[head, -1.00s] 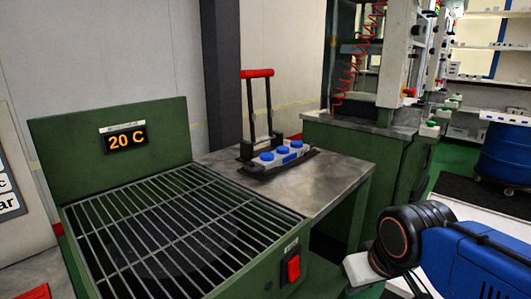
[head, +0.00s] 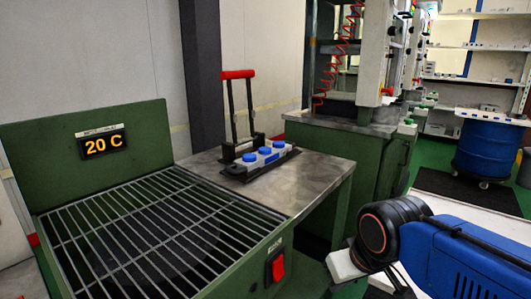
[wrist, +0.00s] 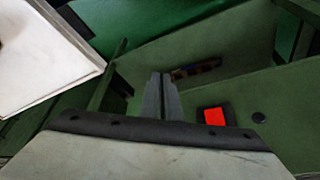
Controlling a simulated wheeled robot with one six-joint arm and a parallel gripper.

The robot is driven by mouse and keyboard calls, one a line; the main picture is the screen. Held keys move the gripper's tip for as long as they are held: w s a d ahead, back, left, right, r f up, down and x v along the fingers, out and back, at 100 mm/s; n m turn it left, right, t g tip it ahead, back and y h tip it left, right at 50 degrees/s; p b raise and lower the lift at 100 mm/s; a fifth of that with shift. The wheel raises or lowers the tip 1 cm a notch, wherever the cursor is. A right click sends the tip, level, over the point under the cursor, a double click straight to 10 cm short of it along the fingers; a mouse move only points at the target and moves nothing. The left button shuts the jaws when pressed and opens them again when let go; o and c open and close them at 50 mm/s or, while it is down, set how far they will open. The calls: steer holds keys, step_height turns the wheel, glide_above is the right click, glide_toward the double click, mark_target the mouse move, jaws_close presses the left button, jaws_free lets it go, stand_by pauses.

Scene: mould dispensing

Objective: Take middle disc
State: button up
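Three blue discs sit in a row on a grey mould block (head: 262,163) on the metal table. The middle disc (head: 264,150) lies between the left disc (head: 250,157) and the right disc (head: 278,144). The block's upright handle with a red grip (head: 238,74) stands behind them. My gripper (wrist: 162,76) shows in the wrist view with its two fingers close together, shut and with nothing visible between them. It faces green machine panels and a red switch, and no disc shows there. In the head view my arm is at lower right, well apart from the discs; the fingertips are hidden.
A green grill station (head: 45,223) with a "20 C" display and red switch (head: 278,267) stands at left, beside the metal table (head: 308,183). A press machine (head: 345,150) stands behind the table. A blue drum (head: 487,150) and shelves are at far right.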

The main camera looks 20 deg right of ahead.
steer(key=o, duration=0.5)
steer(key=shift+w+r, duration=0.1)
steer(key=shift+r, duration=0.05)
steer(key=o, duration=0.8)
steer(key=w+r, duration=0.2)
steer(key=shift+r+n, duration=0.4)
step_height(320, 180, up, 31)
steer(key=n+g, duration=0.5)
steer(key=n, duration=1.5)
glide_above(265, 148)
steer(key=f, duration=1.7)
steer(key=shift+s+a+f, duration=0.1)
steer(key=shift+s+f, duration=0.05)
steer(key=shift+s, duration=0.1)
